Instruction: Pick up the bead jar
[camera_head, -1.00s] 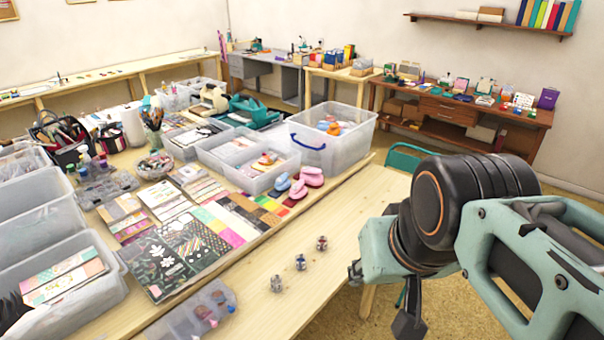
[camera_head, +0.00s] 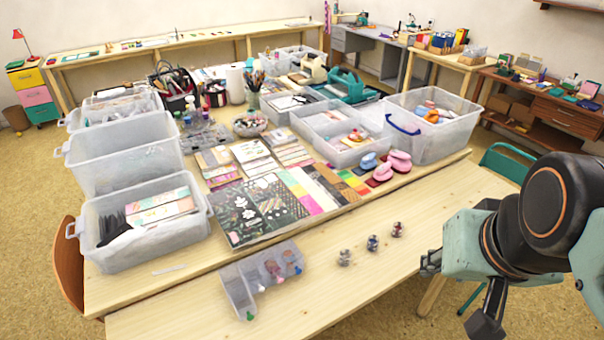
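Three small glass jars with different contents stand apart in a diagonal row on the front table. The left jar (camera_head: 344,257) looks pale or greyish, the middle jar (camera_head: 373,242) shows dark blue and red, and the right jar (camera_head: 397,229) looks dark red. Their contents are too small to make out, so I cannot tell which is the bead jar. My gripper (camera_head: 458,292) is at the lower right, to the right of the jars and touching none. Its dark fingers look spread and empty.
A clear compartment box (camera_head: 238,292) lies left of the jars. Patterned paper, pink and blue punches and clear plastic bins (camera_head: 125,160) fill the table behind. Bare wood (camera_head: 330,300) surrounds the jars. A green chair (camera_head: 508,160) stands at the right.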

